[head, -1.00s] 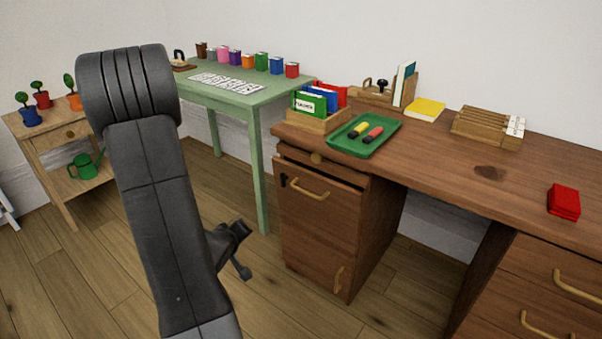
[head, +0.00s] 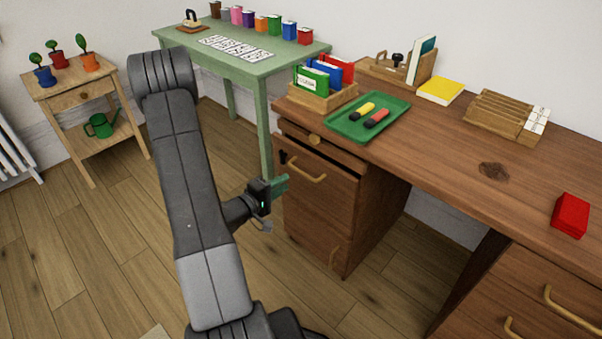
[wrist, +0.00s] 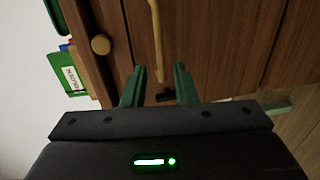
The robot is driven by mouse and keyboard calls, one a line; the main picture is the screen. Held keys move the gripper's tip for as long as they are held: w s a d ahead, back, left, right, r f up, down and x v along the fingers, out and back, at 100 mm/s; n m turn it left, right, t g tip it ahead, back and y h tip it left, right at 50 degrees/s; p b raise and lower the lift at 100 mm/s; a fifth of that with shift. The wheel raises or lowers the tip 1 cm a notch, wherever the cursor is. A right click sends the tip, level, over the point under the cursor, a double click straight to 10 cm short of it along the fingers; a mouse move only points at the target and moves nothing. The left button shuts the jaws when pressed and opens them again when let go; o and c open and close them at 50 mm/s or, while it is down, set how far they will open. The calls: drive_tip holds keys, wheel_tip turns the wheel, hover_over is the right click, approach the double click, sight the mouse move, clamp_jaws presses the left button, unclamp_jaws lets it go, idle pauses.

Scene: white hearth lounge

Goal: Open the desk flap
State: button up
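The wooden desk's left pedestal has a brown front panel (head: 318,193) with a horizontal brass handle (head: 307,169); I take this as the flap. The handle shows in the wrist view (wrist: 156,40) as an upright bar, one end between my fingertips in the picture. A small black fitting (wrist: 166,97) lies beside that end. My gripper (head: 281,186) is left of the panel, its green fingers (wrist: 159,82) apart with nothing held. Whether they touch the panel cannot be told. A dark gap shows along the panel's top edge.
A round knob (head: 314,139) sits above the panel, under the desktop (head: 440,150). A green tray (head: 352,128) with two markers lies on top. The green table (head: 272,58) stands close behind my arm. Wooden floor in front is clear.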

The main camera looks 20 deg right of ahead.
sight(301, 171)
drive_tip(key=b+x, duration=0.1)
drive_tip(key=x, duration=0.7)
drive_tip(key=shift+w+d, duration=0.2)
drive_tip(key=shift+d, duration=0.15)
clamp_jaws()
